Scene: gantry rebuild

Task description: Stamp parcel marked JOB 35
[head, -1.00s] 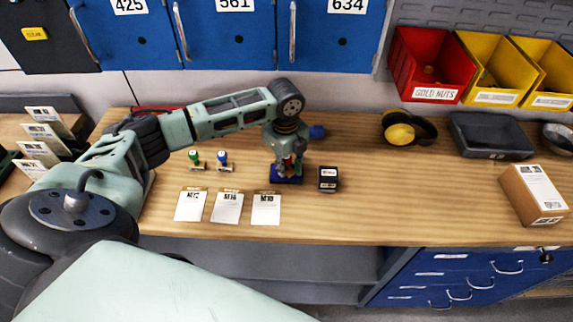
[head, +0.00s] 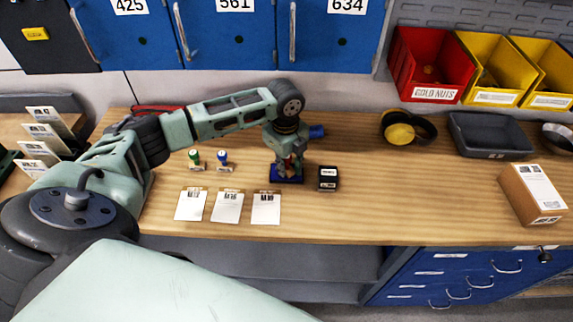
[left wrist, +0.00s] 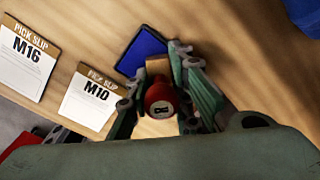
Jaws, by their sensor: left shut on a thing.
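My left gripper (head: 288,170) points down over a blue ink pad (head: 287,179) on the bench. In the left wrist view, the left gripper (left wrist: 165,95) is shut on a stamp with a red handle (left wrist: 160,99) and a wooden part beyond it. The blue pad (left wrist: 140,50) lies just past the stamp's far end; I cannot tell whether they touch. A brown cardboard parcel (head: 533,194) with a white label sits at the right of the bench; its print is too small to read. A green stamp (head: 195,160) and a blue stamp (head: 223,161) stand left of the gripper.
Three pick slips (head: 227,207) lie near the front edge; M16 and M10 are readable in the wrist view. A small black box (head: 328,178) stands right of the pad. Ear defenders (head: 405,130) and a grey tray (head: 490,135) lie behind. The bench between box and parcel is clear.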

